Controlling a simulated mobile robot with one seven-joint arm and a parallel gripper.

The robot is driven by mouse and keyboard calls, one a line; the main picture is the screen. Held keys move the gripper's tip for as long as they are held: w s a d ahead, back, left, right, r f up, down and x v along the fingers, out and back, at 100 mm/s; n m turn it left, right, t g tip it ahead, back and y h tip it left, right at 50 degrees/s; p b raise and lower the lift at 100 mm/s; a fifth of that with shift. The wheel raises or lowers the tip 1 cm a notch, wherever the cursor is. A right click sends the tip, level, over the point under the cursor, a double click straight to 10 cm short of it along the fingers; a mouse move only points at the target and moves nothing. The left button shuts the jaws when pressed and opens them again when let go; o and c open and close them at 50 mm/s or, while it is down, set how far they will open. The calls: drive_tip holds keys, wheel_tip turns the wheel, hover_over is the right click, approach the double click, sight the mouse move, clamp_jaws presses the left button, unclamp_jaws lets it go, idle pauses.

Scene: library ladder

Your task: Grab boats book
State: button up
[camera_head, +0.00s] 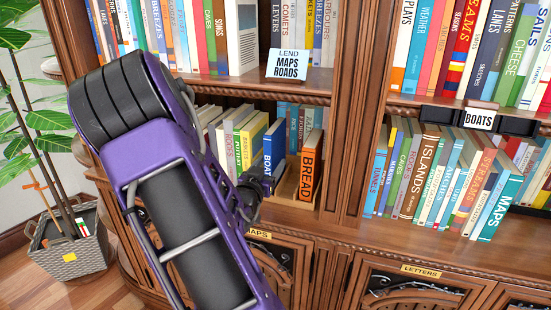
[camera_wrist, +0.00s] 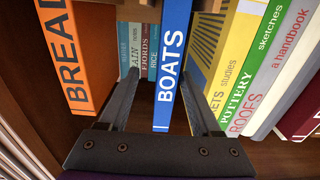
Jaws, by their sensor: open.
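The boats book (camera_head: 274,150) has a blue spine with white lettering and a white band. It stands upright in the lower middle shelf bay, left of the orange BREAD book (camera_head: 309,166). In the wrist view the boats book (camera_wrist: 172,65) stands between the two fingers of my gripper (camera_wrist: 165,105), which is open. Its lower spine end reaches down between the fingers, with a gap visible on each side. My gripper is partly hidden behind my purple arm in the head view.
A yellow book (camera_wrist: 228,50) stands close beside the boats book, with POTTERY (camera_wrist: 260,75) and others beyond it. A potted plant (camera_head: 70,243) stands on the floor at left.

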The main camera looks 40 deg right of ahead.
sight(276, 150)
drive_tip(key=shift+w+x, duration=0.15)
drive_tip(key=shift+x, duration=1.65)
drive_tip(key=shift+w+x, duration=0.2)
drive_tip(key=shift+x, duration=1.55)
drive_tip(key=shift+a+r, duration=0.15)
drive_tip(key=shift+a, duration=0.05)
clamp_jaws()
